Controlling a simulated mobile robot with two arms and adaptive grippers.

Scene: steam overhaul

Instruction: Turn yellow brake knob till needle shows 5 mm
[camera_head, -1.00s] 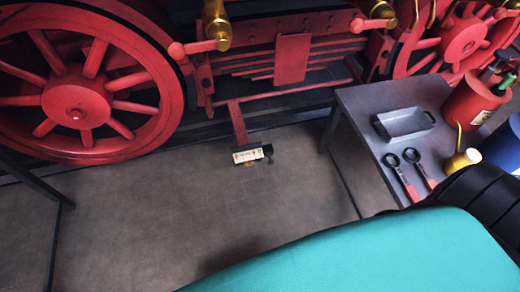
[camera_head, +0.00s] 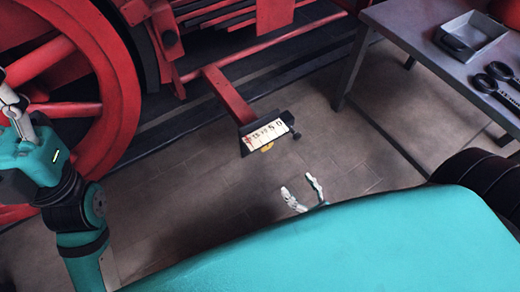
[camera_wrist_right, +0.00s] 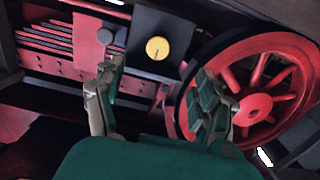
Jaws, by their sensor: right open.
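The yellow brake knob (camera_head: 267,147) shows as a small patch under the white scale plate (camera_head: 266,134), which hangs at the end of a red bar. The plate's numbers show, but I cannot make out the needle. In the right wrist view the knob (camera_wrist_right: 157,48) is a round yellow disc with a dark mark, on a dark block (camera_wrist_right: 142,25). My right gripper (camera_head: 302,190) is open and empty, below and right of the knob, apart from it. Its fingers (camera_wrist_right: 157,84) are spread below the knob in the wrist view. My left gripper (camera_head: 13,104) is at the left edge, its jaws unclear.
Red locomotive wheels (camera_head: 75,80) and frame stand behind. A grey table (camera_head: 420,35) at the upper right holds a metal tray (camera_head: 490,40) and dark-headed tools (camera_head: 487,84). The floor (camera_head: 350,165) around the scale plate is clear.

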